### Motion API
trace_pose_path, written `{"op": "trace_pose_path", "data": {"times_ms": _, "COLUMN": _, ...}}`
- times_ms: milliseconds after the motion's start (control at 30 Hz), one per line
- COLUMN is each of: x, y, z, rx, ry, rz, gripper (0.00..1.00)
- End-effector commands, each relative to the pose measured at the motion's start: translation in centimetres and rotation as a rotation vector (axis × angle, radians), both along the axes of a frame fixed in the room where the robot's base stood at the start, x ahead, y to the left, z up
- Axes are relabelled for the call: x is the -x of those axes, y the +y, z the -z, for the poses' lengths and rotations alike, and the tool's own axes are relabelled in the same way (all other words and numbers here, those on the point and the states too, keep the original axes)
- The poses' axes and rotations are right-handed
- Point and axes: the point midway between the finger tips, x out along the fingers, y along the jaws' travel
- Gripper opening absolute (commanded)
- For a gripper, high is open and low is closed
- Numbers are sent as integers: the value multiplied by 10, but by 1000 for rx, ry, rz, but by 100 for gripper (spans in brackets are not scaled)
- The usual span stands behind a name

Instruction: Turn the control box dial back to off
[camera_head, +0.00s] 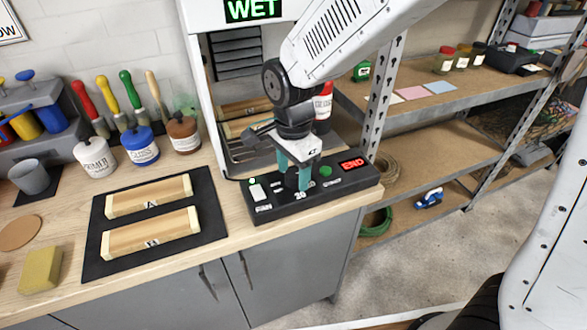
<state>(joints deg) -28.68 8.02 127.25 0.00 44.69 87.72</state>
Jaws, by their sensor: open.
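The control box (265,209) is a black slanted panel at the front right corner of the wooden bench. It carries a white switch, a green button (325,171) and a display (353,164) reading END in red. My gripper (295,180) points down over the middle of the panel. Its teal fingers are open, with the tips at or very near the panel where white markings show. The dial is mostly hidden by the fingers, so its setting cannot be read. I cannot tell whether the fingers touch it.
A white-framed cabinet with a green WET sign (251,10) stands behind the box. A black mat (92,268) holds wood blocks A (150,195) and B (152,233) to the left. Primer and other jars stand behind it. Metal shelving (440,120) is at right.

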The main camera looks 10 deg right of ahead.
Motion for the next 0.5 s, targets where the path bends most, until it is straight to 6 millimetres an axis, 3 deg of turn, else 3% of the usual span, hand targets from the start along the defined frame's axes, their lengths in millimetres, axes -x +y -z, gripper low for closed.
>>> {"op": "trace_pose_path", "data": {"times_ms": 100, "x": 0, "y": 0, "z": 0, "rx": 0, "ry": 0, "rz": 0, "gripper": 55}}
{"op": "trace_pose_path", "data": {"times_ms": 267, "x": 0, "y": 0, "z": 0, "rx": 0, "ry": 0, "rz": 0, "gripper": 13}}
{"op": "trace_pose_path", "data": {"times_ms": 300, "x": 0, "y": 0, "z": 0, "rx": 0, "ry": 0, "rz": 0, "gripper": 10}}
{"op": "trace_pose_path", "data": {"times_ms": 500, "x": 0, "y": 0, "z": 0, "rx": 0, "ry": 0, "rz": -7, "gripper": 10}}
